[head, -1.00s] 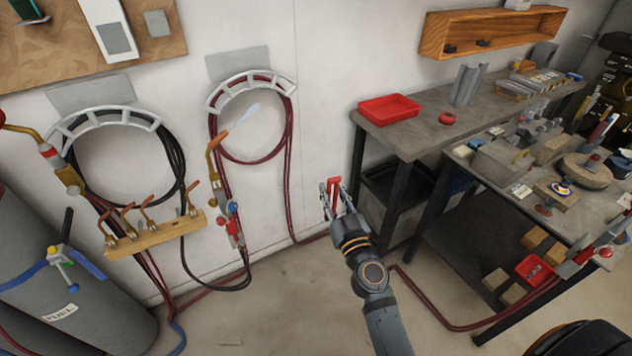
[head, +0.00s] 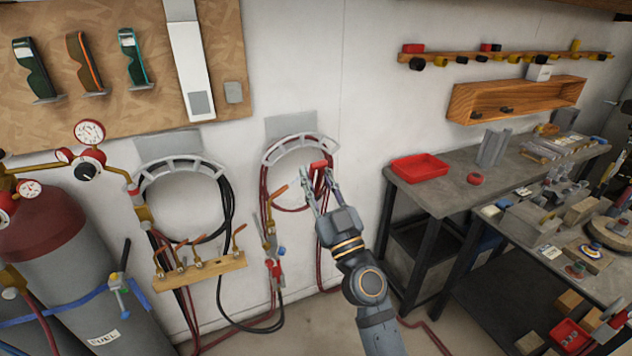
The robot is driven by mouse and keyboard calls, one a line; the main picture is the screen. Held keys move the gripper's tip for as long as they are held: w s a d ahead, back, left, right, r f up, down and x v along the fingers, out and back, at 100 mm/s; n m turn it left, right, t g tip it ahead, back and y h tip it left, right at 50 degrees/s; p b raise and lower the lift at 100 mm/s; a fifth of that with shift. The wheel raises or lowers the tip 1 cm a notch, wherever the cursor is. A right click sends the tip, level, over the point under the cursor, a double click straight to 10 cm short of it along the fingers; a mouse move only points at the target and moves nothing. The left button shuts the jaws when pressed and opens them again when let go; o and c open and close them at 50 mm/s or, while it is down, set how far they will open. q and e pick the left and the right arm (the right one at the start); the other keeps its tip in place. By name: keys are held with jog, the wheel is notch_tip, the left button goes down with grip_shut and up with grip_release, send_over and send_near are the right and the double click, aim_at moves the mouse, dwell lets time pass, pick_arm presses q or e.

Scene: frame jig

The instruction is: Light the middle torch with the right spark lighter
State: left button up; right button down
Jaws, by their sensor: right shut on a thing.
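The torch with a copper tip (head: 270,235) hangs upright on the wall below the right hose hanger, with red and blue valve knobs low on its body. My right gripper (head: 313,185) is shut on a red spark lighter (head: 318,168). It holds the lighter up in front of the red hose coil, just right of and above the torch tip. I cannot tell whether they touch. A pale streak shows between tip and gripper; whether it is flame or a finger is unclear. My left gripper is out of view.
A wooden rack (head: 200,270) with several copper-tipped nozzles is left of the torch. Gas cylinders (head: 65,260) with gauges stand at far left. A workbench (head: 450,190) with a red tray (head: 419,167) is on the right.

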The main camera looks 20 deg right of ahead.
jog(key=shift+w+r+y, duration=0.1)
jog(key=shift+w+y, duration=0.2)
jog(key=shift+w, duration=0.2)
jog(key=w+b, duration=0.1)
jog(key=w, duration=0.7)
jog(key=shift+w+a, duration=0.2)
